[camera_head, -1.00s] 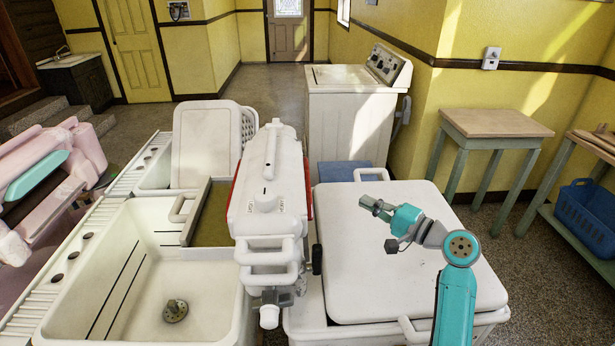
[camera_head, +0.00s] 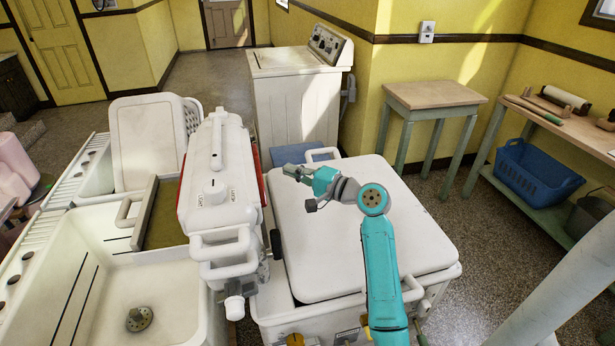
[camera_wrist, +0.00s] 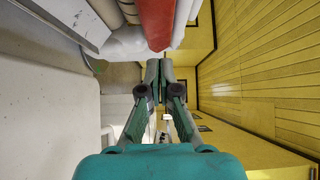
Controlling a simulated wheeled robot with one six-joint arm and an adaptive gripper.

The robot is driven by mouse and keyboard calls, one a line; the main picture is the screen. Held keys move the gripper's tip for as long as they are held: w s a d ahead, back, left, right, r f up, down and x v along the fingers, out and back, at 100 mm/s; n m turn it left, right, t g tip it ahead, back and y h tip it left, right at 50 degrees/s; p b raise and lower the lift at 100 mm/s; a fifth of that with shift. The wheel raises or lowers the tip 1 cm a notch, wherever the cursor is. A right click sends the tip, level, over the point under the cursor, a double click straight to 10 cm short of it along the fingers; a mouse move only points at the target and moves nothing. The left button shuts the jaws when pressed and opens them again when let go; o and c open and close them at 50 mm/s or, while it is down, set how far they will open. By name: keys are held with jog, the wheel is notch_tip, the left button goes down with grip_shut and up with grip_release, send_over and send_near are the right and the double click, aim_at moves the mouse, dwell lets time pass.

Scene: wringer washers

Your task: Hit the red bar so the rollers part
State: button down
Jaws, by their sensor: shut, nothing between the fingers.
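The white wringer head (camera_head: 222,160) stands between the sink and the washer lid. The red bar (camera_head: 258,174) shows as a thin strip along its right side, and more red shows on its left side. In the wrist view the red bar (camera_wrist: 155,22) is large at the top, just beyond and above my fingertips, with a small gap visible. My gripper (camera_head: 288,171) is to the right of the wringer head, over the washer lid (camera_head: 360,220). Its fingers are together and empty, as the wrist view also shows (camera_wrist: 159,66). The rollers are hidden inside the head.
A sink (camera_head: 150,285) is at the left, with a drain board (camera_head: 145,210) beside the wringer head. A white washing machine (camera_head: 295,105) stands behind. A wooden side table (camera_head: 435,96) and a blue basket (camera_head: 535,172) are at the right. Open floor lies between them.

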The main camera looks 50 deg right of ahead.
jog(key=shift+w+a, duration=1.8)
jog(key=shift+w, duration=0.15)
